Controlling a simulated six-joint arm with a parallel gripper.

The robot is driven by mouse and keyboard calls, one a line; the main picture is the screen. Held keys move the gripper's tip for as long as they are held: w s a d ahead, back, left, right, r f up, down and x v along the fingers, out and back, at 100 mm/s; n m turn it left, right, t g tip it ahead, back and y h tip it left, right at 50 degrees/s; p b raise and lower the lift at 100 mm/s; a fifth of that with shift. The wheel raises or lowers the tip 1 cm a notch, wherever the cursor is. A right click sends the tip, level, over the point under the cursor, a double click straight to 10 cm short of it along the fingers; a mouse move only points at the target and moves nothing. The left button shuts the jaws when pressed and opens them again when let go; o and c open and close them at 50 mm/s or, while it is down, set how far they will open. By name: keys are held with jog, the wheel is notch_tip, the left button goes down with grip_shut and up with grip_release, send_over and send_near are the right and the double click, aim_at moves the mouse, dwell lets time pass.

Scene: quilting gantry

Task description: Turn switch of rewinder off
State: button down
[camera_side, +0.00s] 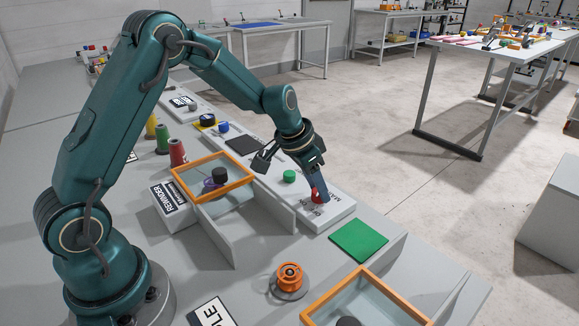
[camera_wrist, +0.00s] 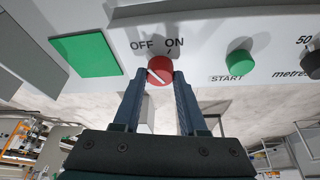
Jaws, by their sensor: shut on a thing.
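The red switch knob (camera_side: 317,197) is on the near right end of a long white control panel (camera_side: 341,212). In the wrist view the red knob (camera_wrist: 159,66) sits below the printed words OFF, at left, and ON, at right. A white line on it slants to the upper left, on the OFF side. My gripper (camera_wrist: 160,75) has one finger on each side of the knob and is shut on it. In the side view my gripper (camera_side: 316,190) reaches down from above and partly hides the knob. A REWINDER label (camera_side: 170,203) is on the box under an orange-framed lid.
A green START button (camera_wrist: 239,64) and a dark dial (camera_wrist: 312,62) are right of the knob in the wrist view. A green square (camera_side: 358,241) lies beside the panel. An orange-framed lid (camera_side: 247,184), an orange spool (camera_side: 289,274) and a second orange frame (camera_side: 412,312) stand nearby.

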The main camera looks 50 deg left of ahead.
jog(key=shift+c, duration=2.3)
grip_release()
jog(key=shift+v, duration=2.6)
